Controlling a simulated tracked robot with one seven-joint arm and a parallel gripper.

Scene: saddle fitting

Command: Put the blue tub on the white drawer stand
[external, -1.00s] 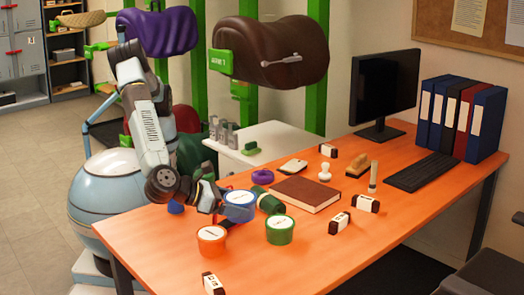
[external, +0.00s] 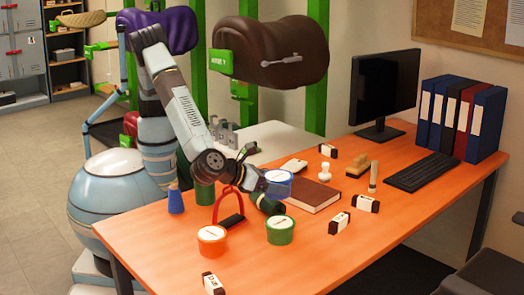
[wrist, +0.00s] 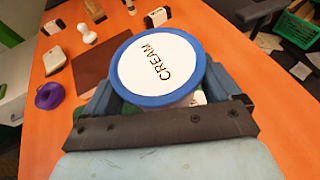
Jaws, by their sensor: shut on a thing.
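The blue tub (external: 280,178) has a white lid and blue rim. In the wrist view the lid of the blue tub (wrist: 157,65) reads CREAM and faces the camera. My gripper (external: 268,186) is shut on the tub, with a finger on each side of it in the wrist view. The tub appears held above the orange table, near the brown book; the exact height is unclear. The white drawer stand (external: 285,138) is behind the table's far edge, beyond the tub. My arm hides part of the stand.
An orange tub (external: 211,240) and a green tub (external: 280,231) stand at the front. The brown book (external: 318,197), a red-handled item (external: 229,205) and a purple ring (wrist: 49,95) are nearby. Grey bottles (external: 224,130) stand on the stand's left side.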

